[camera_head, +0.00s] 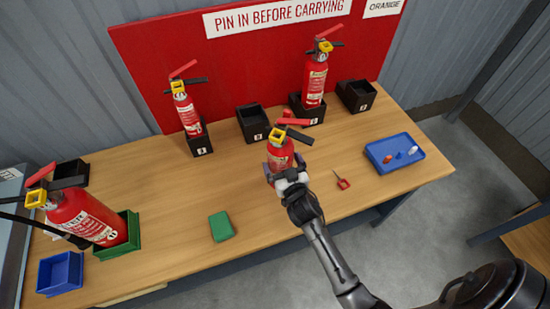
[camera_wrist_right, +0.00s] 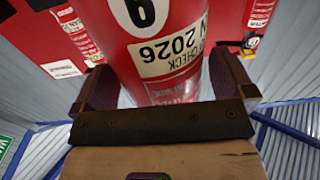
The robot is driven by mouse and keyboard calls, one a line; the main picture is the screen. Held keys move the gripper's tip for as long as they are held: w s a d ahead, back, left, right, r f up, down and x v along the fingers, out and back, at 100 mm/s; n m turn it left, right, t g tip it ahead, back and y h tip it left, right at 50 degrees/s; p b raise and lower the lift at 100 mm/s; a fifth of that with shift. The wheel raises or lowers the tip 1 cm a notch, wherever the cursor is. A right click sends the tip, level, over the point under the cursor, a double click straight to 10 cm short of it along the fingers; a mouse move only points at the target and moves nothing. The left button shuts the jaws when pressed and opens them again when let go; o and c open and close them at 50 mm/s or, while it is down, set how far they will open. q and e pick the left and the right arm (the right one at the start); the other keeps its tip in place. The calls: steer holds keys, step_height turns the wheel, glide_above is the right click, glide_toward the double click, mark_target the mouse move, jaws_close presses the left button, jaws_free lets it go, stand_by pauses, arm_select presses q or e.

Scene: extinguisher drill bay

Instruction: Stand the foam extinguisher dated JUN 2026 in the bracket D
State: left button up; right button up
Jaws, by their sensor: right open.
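A red extinguisher (camera_head: 279,158) with a yellow collar and black and red levers stands upright near the middle of the table. My right gripper (camera_head: 285,170) is at its body from the front. In the right wrist view the open fingers (camera_wrist_right: 165,88) lie on either side of the extinguisher (camera_wrist_right: 165,55). Its label reads "N 2026" and "CHECK", with the start of the month hidden. Two black brackets at the back, one left (camera_head: 253,123) and one far right (camera_head: 356,96), are empty. Bracket letters are too small to read. My left gripper is not in view.
Extinguishers stand in black brackets at back left (camera_head: 186,110) and back right (camera_head: 315,82). A blue tray (camera_head: 395,152), red pin (camera_head: 343,183), green block (camera_head: 221,226) and blue bin (camera_head: 61,273) are on the table.

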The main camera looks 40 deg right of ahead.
steer(key=shift+x, duration=0.85)
steer(key=shift+s+a, duration=0.15)
steer(key=shift+s, duration=0.2)
steer(key=shift+c, duration=0.2)
steer(key=shift+s+f, duration=0.1)
steer(key=shift+c, duration=0.7)
steer(key=c, duration=1.5)
steer(key=shift+r, duration=0.4)
